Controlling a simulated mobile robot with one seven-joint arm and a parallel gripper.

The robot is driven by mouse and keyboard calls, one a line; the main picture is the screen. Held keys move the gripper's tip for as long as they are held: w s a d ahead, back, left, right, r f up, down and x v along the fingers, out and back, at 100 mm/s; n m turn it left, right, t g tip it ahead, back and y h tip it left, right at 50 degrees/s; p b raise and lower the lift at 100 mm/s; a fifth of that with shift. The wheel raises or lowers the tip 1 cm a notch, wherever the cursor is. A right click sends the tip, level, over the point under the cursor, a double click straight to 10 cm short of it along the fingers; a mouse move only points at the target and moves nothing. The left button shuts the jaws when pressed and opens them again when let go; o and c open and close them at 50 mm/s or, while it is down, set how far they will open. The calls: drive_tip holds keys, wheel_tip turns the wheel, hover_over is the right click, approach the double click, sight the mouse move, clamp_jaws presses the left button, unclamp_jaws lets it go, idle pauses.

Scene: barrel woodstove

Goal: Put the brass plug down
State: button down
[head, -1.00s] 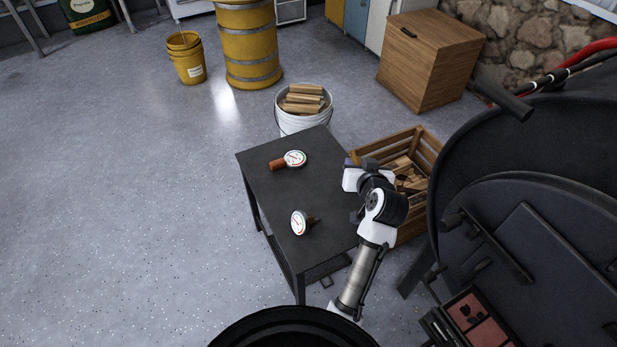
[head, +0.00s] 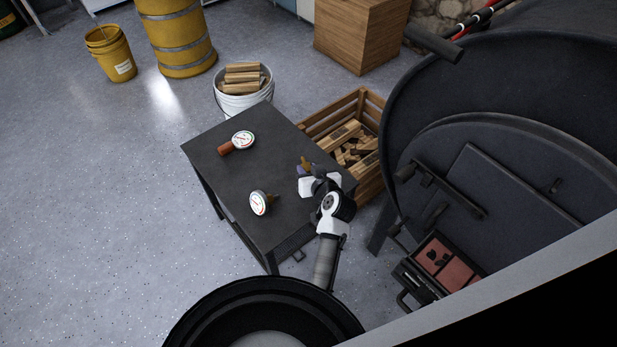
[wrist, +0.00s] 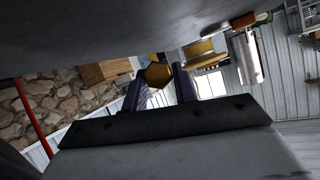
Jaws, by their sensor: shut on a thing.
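My gripper (head: 305,170) is over the right part of the black table (head: 225,175), shut on a small brass plug (head: 304,161). In the wrist view, the plug's hexagonal end (wrist: 157,75) shows between my two dark purple fingers. The dark tabletop fills the top of that view, very near the plug. I cannot tell whether the plug touches the tabletop.
A slatted wooden crate of firewood (head: 352,150) stands right behind the table. A white bucket of split logs (head: 243,102) stands behind it. The large black barrel stove (head: 500,190) fills the right side. The tabletop between the gauges and my gripper is clear.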

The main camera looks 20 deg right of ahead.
drive_tip(key=shift+f, duration=1.85)
drive_tip(key=shift+f, duration=0.1)
drive_tip(key=c, duration=1.1)
unclamp_jaws()
